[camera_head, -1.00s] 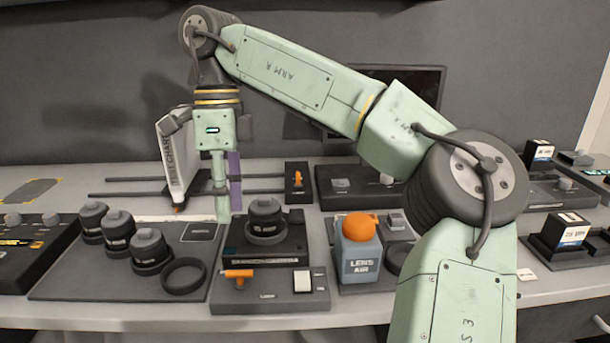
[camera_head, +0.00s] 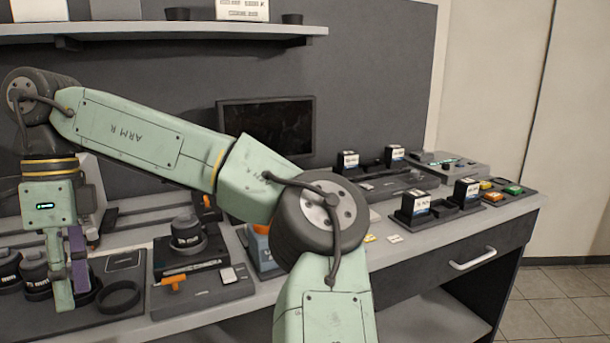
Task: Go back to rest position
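My arm is pale green and reaches from the lower middle to the left of the head view. My gripper (camera_head: 68,285) hangs pointing down at the far left, over the bench. It has one pale green finger and one purple finger side by side. From this angle I cannot tell whether there is a gap between them. I see nothing held in it. Behind and beside the fingertips are dark lens-like cylinders (camera_head: 37,275) and a black ring (camera_head: 117,297).
A black stand with a lens (camera_head: 186,231) and an orange-handled block (camera_head: 175,280) sit right of my gripper. A monitor (camera_head: 268,126) stands behind my arm. Black boxes with labels (camera_head: 415,207) stand on the right of the bench. A shelf (camera_head: 150,30) runs above. The floor at right is clear.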

